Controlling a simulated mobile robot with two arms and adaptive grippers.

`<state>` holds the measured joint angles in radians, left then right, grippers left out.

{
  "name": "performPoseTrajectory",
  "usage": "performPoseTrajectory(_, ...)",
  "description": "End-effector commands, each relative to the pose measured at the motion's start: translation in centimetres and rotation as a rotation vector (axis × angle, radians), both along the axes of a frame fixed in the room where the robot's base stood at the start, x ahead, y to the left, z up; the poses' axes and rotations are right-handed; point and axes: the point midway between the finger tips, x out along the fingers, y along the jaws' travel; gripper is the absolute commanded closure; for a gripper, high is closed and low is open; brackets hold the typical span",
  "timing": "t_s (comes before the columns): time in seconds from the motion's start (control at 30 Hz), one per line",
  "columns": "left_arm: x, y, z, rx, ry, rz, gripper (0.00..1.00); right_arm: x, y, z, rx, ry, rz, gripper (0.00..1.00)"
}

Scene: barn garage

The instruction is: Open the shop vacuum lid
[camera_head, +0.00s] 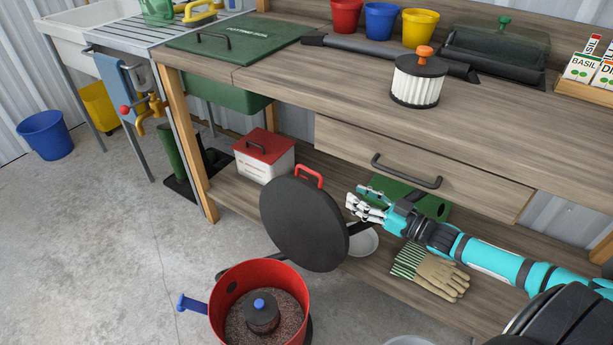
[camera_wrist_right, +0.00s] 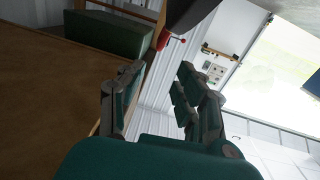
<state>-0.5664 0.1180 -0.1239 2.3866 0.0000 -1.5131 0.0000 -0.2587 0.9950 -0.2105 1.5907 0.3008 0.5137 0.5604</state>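The shop vacuum is a red drum (camera_head: 224,314) on the floor at the bottom of the head view. Its top is uncovered, showing grey-brown debris and a dark cylinder with a blue knob (camera_head: 260,304). The round black lid (camera_head: 300,225) stands steeply tilted behind the drum, joined near the rim by a dark hinge arm. Its red handle (camera_head: 309,174) is on the far side, at the top. My right gripper (camera_head: 360,202) is just right of the lid, apart from the handle. In the wrist view its fingers (camera_wrist_right: 155,100) are spread with nothing between them. My left gripper is not in view.
The wooden workbench (camera_head: 310,95) stands behind, with a drawer (camera_head: 420,165) above my right arm. A pleated filter (camera_head: 417,82) stands on top. The lower shelf holds a red-lidded white box (camera_head: 264,155) and gloves (camera_head: 432,272). Concrete floor left of the drum is clear.

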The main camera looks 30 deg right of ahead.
Motion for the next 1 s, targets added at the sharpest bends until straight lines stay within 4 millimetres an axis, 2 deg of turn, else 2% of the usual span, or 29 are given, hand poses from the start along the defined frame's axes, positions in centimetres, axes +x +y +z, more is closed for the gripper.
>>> performPoseTrajectory(0.17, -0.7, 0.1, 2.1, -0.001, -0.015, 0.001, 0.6, 2.4, 1.0, 0.0, -0.001, -0.006, -0.002, 0.66)
performPoseTrajectory(0.6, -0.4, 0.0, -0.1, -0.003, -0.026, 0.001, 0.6, 10.9, 5.0, 0.0, -0.001, -0.004, -0.004, 0.66)
performPoseTrajectory(0.7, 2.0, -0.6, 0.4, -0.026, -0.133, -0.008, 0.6, 12.4, 5.7, 0.0, -0.003, -0.003, -0.004, 0.66)
performPoseTrajectory(0.8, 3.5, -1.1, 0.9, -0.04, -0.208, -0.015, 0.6, 13.7, 6.3, 0.0, -0.001, -0.002, -0.004, 0.66)
performPoseTrajectory(1.0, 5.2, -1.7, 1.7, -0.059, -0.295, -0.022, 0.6, 15.2, 7.0, 0.0, -0.003, 0.001, -0.004, 0.66)
